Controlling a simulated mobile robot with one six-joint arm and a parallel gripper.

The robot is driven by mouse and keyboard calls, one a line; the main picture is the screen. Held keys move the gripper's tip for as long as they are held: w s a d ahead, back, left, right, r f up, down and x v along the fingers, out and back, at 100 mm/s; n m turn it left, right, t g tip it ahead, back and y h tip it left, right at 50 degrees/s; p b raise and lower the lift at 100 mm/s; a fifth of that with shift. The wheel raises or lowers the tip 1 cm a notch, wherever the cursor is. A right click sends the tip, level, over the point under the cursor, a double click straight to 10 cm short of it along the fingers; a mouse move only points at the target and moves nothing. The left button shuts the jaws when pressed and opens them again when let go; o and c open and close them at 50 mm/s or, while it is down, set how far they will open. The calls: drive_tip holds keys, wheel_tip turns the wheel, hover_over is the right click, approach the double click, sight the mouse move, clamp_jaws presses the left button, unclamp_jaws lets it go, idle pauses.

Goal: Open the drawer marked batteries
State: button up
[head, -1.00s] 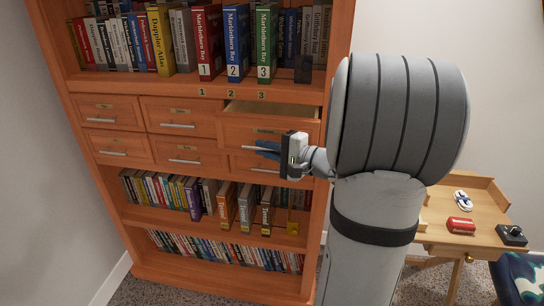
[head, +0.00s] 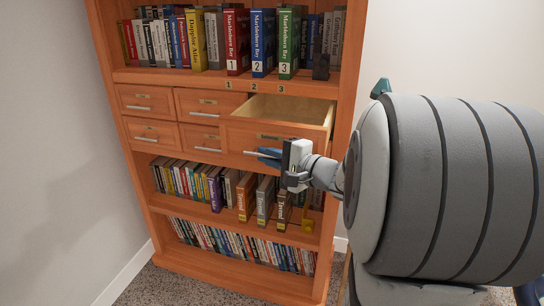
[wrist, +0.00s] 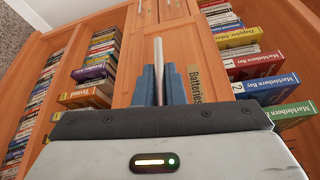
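The drawer marked Batteries (head: 240,132) is the top right drawer of the orange wooden bookcase. It stands well out, and its inside shows bare pale wood in the part I can see. Its label (wrist: 195,85) reads "Batteries" in the wrist view. My gripper (head: 266,156) is at the front of this drawer. In the wrist view, the blue fingers of my gripper (wrist: 158,88) are closed on the drawer's bar handle (wrist: 158,56), one on each side. My gripper hides part of the handle and the lower right of the drawer front in the head view.
Other closed drawers (head: 147,104) sit left of and below the open one. Carpet (head: 180,285) lies in front; a wall is at the left.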

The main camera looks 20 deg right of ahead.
drive_tip(key=o, duration=0.5)
drive_tip(key=shift+c, duration=0.2)
drive_tip(key=v, duration=0.7)
drive_tip(key=shift+s+d+p, duration=0.2)
drive_tip(key=shift+s+p, duration=0.1)
drive_tip(key=shift+s, duration=0.05)
